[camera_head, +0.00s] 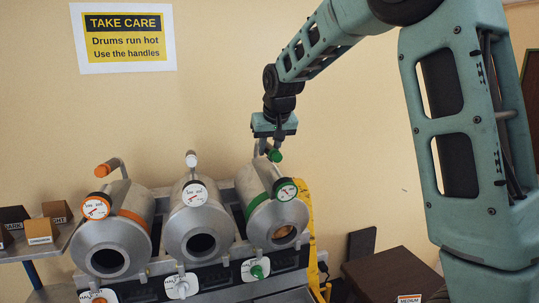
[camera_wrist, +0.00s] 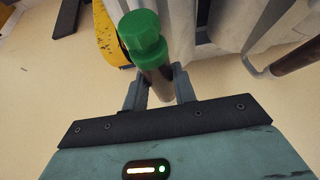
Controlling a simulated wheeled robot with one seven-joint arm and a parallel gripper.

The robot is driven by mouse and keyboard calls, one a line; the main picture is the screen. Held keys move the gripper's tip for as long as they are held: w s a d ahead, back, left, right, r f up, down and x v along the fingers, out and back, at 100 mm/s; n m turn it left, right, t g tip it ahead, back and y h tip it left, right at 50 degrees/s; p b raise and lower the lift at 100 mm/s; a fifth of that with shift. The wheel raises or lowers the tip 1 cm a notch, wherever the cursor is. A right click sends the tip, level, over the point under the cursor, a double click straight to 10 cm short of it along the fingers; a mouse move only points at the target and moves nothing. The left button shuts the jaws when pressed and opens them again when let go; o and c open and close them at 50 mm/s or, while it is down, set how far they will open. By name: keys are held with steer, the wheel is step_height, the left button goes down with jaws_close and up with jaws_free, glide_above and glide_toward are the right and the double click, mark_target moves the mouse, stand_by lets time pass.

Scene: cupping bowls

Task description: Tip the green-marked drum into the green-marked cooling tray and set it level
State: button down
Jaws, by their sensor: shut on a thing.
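The green-marked drum (camera_head: 277,224) is the rightmost of three metal drums, with a green band and a green-rimmed dial (camera_head: 287,191). Its round mouth faces the front, and something brown shows inside. My gripper (camera_head: 268,146) is shut on this drum's handle, near its green end cap (camera_head: 275,156). In the wrist view the green cap (camera_wrist: 141,35) and dark handle stem (camera_wrist: 159,82) stand between my two fingers (camera_wrist: 158,88). The green-marked cooling tray cannot be made out in either view.
A white-marked drum (camera_head: 198,225) and an orange-marked drum (camera_head: 112,235) stand to the left. A shelf (camera_head: 55,240) with small labelled boxes is at far left. A brown box (camera_head: 390,275) is at lower right.

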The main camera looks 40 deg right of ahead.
mark_target(274, 149)
steer(key=shift+s+a+r, duration=0.15)
steer(key=shift+s+a, duration=0.1)
steer(key=shift+s, duration=0.6)
steer(key=shift+s+a+r, duration=0.1)
steer(key=shift+s+a, duration=0.15)
steer(key=shift+s, duration=0.6)
steer(key=shift+s+b, duration=0.1)
steer(key=shift+b, duration=0.2)
steer(key=s, duration=0.2)
steer(key=s+a+b, duration=0.1)
steer(key=s, duration=0.1)
steer(key=s+a+b, duration=0.1)
steer(key=s, duration=0.2)
steer(key=shift+s+a+f, duration=0.1)
steer(key=shift+s+a+b, duration=0.15)
steer(key=shift+s+b, duration=0.15)
steer(key=shift+s, duration=0.25)
